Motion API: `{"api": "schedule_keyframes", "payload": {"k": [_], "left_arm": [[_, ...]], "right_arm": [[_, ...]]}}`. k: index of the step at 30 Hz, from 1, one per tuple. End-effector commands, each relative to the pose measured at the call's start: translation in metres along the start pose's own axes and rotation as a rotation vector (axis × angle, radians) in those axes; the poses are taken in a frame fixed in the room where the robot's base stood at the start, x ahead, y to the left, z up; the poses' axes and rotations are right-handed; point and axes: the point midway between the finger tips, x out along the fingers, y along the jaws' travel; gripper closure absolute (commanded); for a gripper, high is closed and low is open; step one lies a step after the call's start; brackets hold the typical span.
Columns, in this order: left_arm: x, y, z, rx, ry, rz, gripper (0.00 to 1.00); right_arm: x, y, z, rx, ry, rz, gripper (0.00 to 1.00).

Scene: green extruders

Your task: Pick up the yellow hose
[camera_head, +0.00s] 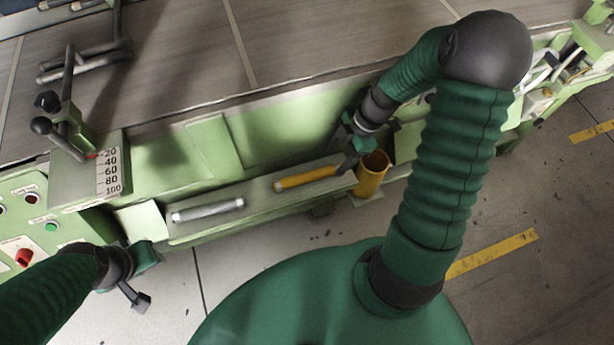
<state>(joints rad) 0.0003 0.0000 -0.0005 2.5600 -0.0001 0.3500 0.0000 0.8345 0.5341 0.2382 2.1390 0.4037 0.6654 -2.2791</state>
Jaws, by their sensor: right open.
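The yellow hose (306,179) is a short ribbed piece lying on the narrow green ledge of the machine, near its right end. My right gripper (347,165) is at the right end of the hose, above the ledge, with its jaws open. I cannot tell whether a finger touches the hose. My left gripper (139,296) is at the lower left, in front of the machine and well away from the hose. Its fingers are small and dark, and their opening is unclear.
A silver hose (208,210) lies on the same ledge to the left. A yellow cylindrical container (372,174) stands just right of the ledge, close to my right gripper. A control panel with buttons (24,257) is at the far left. Levers (62,120) rise above the ledge.

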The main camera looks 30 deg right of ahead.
Motion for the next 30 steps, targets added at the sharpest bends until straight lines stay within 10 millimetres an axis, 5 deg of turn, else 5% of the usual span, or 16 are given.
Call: {"api": "schedule_keyframes", "payload": {"k": [6, 12, 19, 27, 30], "left_arm": [[0.006, 0.0, 0.001, 0.001, 0.0, 0.0, 0.64], [0.01, 0.0, 0.002, 0.001, 0.0, 0.0, 0.64], [0.023, 0.0, 0.005, 0.001, 0.0, 0.0, 0.64], [0.022, 0.0, 0.005, 0.001, 0.0, 0.0, 0.64], [0.022, 0.0, 0.005, 0.001, 0.0, 0.0, 0.64]], "right_arm": [[0.019, 0.0, -0.043, -0.002, 0.001, -0.001, 0.43], [0.032, 0.0, -0.061, -0.001, 0.001, -0.001, 0.43], [0.074, 0.0, -0.059, 0.002, 0.002, -0.002, 0.43], [0.075, 0.0, -0.06, 0.001, 0.001, 0.001, 0.44], [0.075, 0.0, -0.059, 0.001, 0.001, 0.001, 0.57]]}}
